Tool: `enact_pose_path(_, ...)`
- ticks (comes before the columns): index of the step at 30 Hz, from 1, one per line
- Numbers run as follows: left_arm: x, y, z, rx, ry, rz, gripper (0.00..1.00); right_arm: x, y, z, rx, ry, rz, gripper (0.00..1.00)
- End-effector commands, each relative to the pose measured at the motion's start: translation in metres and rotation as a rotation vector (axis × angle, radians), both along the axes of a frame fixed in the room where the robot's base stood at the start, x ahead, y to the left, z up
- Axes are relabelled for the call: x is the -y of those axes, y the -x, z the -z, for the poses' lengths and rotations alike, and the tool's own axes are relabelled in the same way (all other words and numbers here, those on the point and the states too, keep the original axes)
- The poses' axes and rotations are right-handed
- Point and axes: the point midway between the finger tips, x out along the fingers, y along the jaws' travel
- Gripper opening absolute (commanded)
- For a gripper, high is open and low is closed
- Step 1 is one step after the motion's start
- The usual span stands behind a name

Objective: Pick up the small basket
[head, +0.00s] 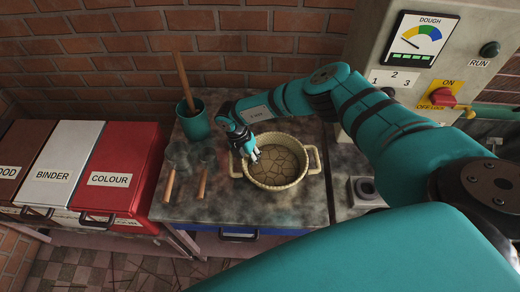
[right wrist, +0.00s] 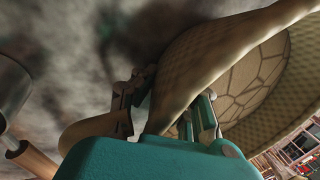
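The small basket (head: 268,184) is a round, pale woven bowl with a side handle at each end and a cracked-patterned bottom. It appears to stand upright on the worktop. My right gripper (head: 248,152) is at its upper left rim in the head view, pointing down. In the right wrist view the basket wall (right wrist: 200,62) runs between the fingers of my right gripper (right wrist: 168,112). One finger is outside the wall and one inside. I cannot tell whether both press on it. My left gripper is not in view.
A teal pot (head: 195,125) with a wooden stick stands behind left of the basket. Two wooden-handled tools (head: 170,184) (head: 203,182) lie left of it. Labelled bins (head: 118,178) stand further left. A control panel (head: 425,50) is at the back right.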

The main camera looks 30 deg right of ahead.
Motion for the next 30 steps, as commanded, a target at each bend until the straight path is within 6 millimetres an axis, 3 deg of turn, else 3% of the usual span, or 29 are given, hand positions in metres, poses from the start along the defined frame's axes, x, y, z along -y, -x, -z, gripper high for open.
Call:
enact_pose_path(10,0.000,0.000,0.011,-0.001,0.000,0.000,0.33,0.000,0.002,-0.035,0.001,-0.001,-0.004,0.00)
enact_pose_path(24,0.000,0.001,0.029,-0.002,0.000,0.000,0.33,-0.027,0.110,-0.042,0.000,-0.003,-0.005,0.00)
enact_pose_path(30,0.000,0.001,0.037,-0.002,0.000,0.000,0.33,-0.036,0.141,-0.046,0.001,-0.001,-0.001,0.00)
